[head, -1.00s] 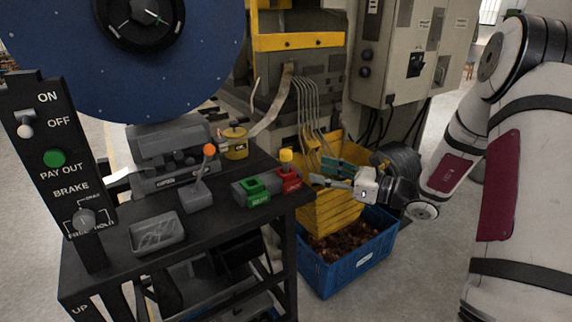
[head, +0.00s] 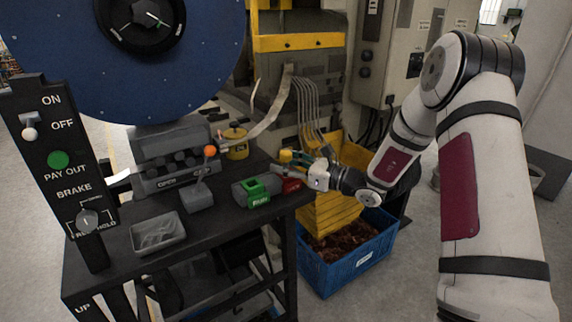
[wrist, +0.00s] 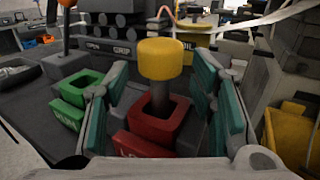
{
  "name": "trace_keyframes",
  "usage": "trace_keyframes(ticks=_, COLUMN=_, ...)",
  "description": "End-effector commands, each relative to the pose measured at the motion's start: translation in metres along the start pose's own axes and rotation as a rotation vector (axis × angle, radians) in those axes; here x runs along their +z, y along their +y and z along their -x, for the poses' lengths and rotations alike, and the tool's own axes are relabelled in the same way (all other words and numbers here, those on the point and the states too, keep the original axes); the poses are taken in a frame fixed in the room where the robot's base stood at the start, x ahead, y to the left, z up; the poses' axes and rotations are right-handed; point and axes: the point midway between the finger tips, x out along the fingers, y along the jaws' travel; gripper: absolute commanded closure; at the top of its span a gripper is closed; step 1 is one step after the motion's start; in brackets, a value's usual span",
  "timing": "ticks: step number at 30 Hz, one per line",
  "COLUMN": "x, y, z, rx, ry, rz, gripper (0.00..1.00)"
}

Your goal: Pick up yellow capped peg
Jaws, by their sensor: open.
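The yellow capped peg (wrist: 160,62) stands upright in a red square socket (wrist: 150,128), its grey shaft going down into the socket. In the head view only its yellow cap (head: 285,156) shows clearly, beside my gripper. My gripper (wrist: 165,95) is open, with teal finger pads on the left and right of the peg. The peg sits between the fingers in the wrist view, with gaps on both sides. In the head view my gripper (head: 300,160) is at the table's right end and partly hides the red socket (head: 290,184).
A green socket (head: 254,192) stands left of the red one. A lever with an orange knob (head: 209,151), a grey tray (head: 157,233) and a yellow oil can (head: 236,143) share the black table. A blue crate (head: 350,262) of scrap stands on the floor at right.

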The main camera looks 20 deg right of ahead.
Motion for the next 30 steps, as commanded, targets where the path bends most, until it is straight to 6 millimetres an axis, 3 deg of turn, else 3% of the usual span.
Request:
trace_keyframes(ticks=5, x=0.000, y=0.000, z=0.000, rx=-0.001, ry=0.000, rz=0.000, gripper=0.51)
trace_keyframes(ticks=9, x=0.000, y=0.000, z=0.001, rx=-0.001, ry=0.000, rz=0.000, gripper=0.83)
trace_keyframes(ticks=12, x=0.000, y=0.000, z=0.001, rx=-0.001, ry=0.000, rz=0.000, gripper=1.00)
trace_keyframes(ticks=23, x=0.004, y=-0.001, z=0.001, rx=-0.001, ry=-0.001, rz=0.002, gripper=1.00)
trace_keyframes(ticks=30, x=0.043, y=-0.001, z=0.001, rx=-0.002, ry=-0.002, rz=0.007, gripper=1.00)
